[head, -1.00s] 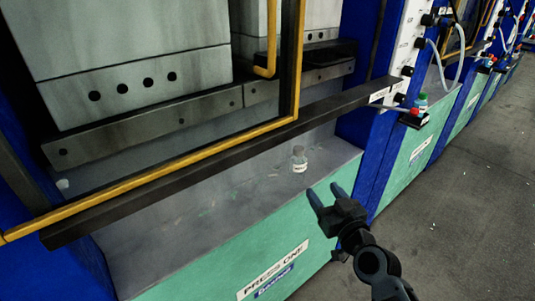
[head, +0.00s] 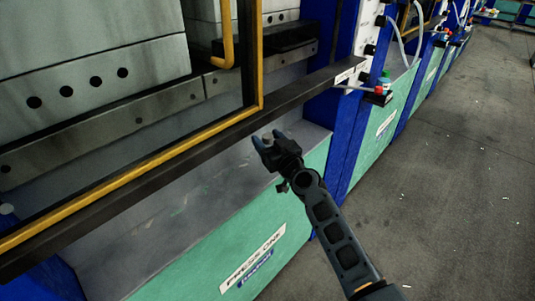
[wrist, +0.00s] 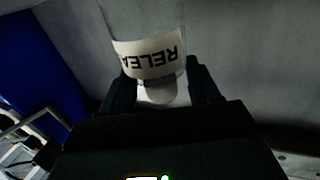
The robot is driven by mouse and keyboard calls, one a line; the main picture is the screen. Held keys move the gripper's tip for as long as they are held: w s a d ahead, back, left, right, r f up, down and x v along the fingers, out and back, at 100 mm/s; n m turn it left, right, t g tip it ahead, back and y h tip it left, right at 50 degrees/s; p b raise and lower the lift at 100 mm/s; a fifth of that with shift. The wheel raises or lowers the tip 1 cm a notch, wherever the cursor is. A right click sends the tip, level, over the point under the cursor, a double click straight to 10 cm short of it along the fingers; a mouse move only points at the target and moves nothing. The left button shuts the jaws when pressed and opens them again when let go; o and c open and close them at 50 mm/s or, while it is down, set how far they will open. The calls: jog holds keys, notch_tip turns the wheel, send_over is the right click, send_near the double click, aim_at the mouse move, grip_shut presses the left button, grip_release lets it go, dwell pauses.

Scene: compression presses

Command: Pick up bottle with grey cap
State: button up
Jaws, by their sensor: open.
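The bottle with the grey cap (wrist: 146,28) fills the top middle of the wrist view, upside down there, with a white label reading "RELEA...". Its cap end (wrist: 158,92) lies between the two fingers of my gripper (wrist: 160,86). The fingers stand apart, one on each side, and I cannot tell whether they touch it. In the head view my gripper (head: 267,139) is over the grey ledge of the green press base, and it hides most of the bottle. The bottle's foot is out of view in the wrist view.
A dark bar (head: 190,157) and a yellow frame (head: 150,180) run along the press opening, just left of my gripper. Blue press posts (head: 330,75) stand behind.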

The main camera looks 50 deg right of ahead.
jog(key=shift+c, duration=0.2)
grip_shut()
dwell(0.4)
